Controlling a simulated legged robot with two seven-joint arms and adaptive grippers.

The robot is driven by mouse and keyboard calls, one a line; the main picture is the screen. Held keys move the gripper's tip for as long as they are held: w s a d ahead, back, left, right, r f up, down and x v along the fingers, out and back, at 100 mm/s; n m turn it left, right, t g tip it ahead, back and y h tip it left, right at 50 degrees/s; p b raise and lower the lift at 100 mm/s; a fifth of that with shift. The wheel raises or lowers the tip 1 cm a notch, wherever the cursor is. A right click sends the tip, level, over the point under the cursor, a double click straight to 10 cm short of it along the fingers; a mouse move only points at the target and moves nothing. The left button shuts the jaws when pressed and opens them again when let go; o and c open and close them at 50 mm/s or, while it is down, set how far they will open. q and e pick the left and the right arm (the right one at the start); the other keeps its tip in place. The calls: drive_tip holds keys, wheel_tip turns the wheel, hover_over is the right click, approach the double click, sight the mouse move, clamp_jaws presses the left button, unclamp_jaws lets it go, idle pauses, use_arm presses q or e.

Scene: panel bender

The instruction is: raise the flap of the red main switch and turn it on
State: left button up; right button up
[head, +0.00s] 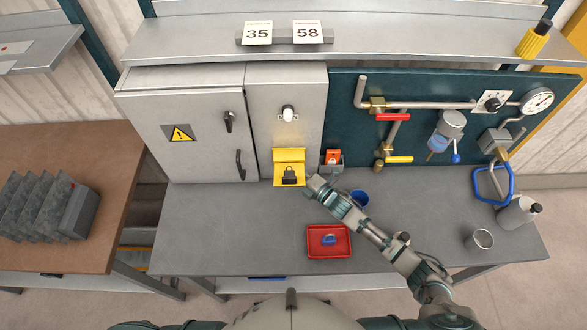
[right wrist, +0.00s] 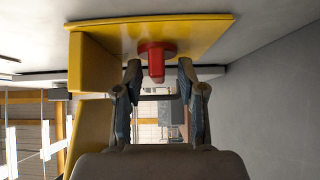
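The yellow main switch housing (head: 290,154) is on the front of the narrow grey cabinet. Its flap (head: 288,178), with a padlock sign, stands out from the cabinet and hides the red knob in the head view. In the right wrist view, the red switch knob (right wrist: 155,59) projects from the yellow plate (right wrist: 195,34), with the yellow flap (right wrist: 90,125) at left. My right gripper (right wrist: 159,70) is open, with its fingertips on either side of the knob and gaps visible. In the head view, my right gripper (head: 313,185) is just right of the flap. My left gripper is out of view.
On the grey bench (head: 210,235) are a red tray (head: 313,252) with a blue item, a blue cup (head: 359,198), a metal cup (head: 480,239) and a bottle (head: 517,212). A pipe panel (head: 345,140) stands at right. The bench's left part is clear.

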clamp_jaws()
drive_tip(key=m+b, duration=0.1)
drive_tip(key=b, duration=0.1)
drive_tip(key=m+t+y+b, duration=0.1)
drive_tip(key=b, duration=0.1)
drive_tip(key=shift+s+f+t+b, duration=0.1)
drive_tip(key=shift+f+t+b, duration=0.2)
drive_tip(key=shift+b, duration=0.1)
unclamp_jaws()
drive_tip(key=shift+r, duration=0.1)
